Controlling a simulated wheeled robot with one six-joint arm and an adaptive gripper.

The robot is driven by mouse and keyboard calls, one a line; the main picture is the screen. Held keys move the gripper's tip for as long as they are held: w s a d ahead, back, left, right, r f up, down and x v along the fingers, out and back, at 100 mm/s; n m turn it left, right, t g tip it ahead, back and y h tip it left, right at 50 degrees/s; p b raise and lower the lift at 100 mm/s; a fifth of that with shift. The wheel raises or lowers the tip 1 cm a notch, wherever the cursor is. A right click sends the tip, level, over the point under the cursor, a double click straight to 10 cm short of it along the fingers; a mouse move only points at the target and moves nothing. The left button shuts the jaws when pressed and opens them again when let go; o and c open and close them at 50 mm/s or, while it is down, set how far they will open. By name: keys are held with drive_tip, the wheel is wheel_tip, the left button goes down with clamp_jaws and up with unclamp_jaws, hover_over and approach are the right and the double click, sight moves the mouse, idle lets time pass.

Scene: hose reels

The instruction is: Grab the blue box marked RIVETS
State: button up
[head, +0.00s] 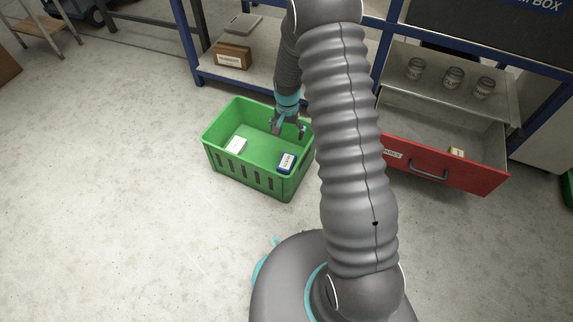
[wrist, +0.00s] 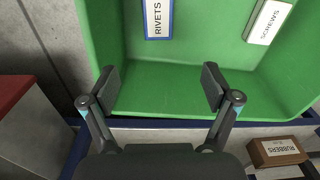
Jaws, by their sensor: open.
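The blue box marked RIVETS (wrist: 158,20) has a white label and lies in the green crate (wrist: 210,58), at the top middle of the wrist view. In the head view the blue box (head: 286,162) is at the crate's right front inside. The crate also shows in the head view (head: 222,170). My gripper (wrist: 161,88) is open and empty, with its fingers spread over the crate's near side in the wrist view, short of the box. In the head view my gripper (head: 288,127) is over the crate's back right part.
A white box marked SCREWS (wrist: 268,22) lies in the crate, also seen in the head view (head: 237,145). A brown RUBBERS box (wrist: 279,152) sits on the blue-framed shelf. A red-fronted drawer (head: 440,173) stands open at right, with jars (head: 453,78) behind it.

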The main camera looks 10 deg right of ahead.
drive_tip(key=b, duration=0.1)
hover_over(287, 162)
drive_tip(key=w, duration=0.1)
wheel_tip(287, 162, down, 12)
drive_tip(key=shift+d+r, duration=0.1)
drive_tip(key=shift+s+f+b, duration=0.2)
drive_tip(key=shift+f+b, duration=0.1)
drive_tip(key=shift+f, duration=1.1)
drive_tip(key=shift+s+f+b, duration=0.2)
drive_tip(key=shift+f+b, duration=0.05)
drive_tip(key=shift+f, duration=1.1)
drive_tip(key=c, duration=1.3)
